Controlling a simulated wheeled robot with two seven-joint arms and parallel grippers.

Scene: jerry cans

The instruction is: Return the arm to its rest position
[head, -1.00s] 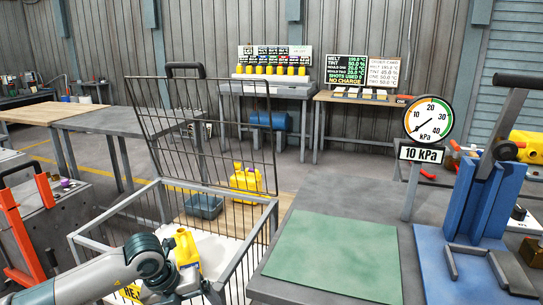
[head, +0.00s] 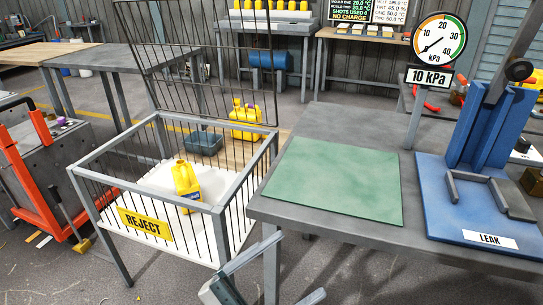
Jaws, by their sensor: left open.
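My left gripper (head: 300,266) shows at the bottom edge in the head view, in front of the workbench. Its two fingers are spread apart with nothing between them. A yellow jerry can (head: 187,184) stands upright on the white floor of the wire reject cage (head: 115,213), apart from the gripper and to its left. The rest of my left arm is out of frame. My right gripper is not in view.
The workbench (head: 335,120) carries a green mat (head: 335,182), a blue leak press (head: 488,170) and a 10 kPa gauge (head: 438,38). Another yellow can (head: 246,122) stands behind the cage. An orange-framed cart (head: 55,150) is at left.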

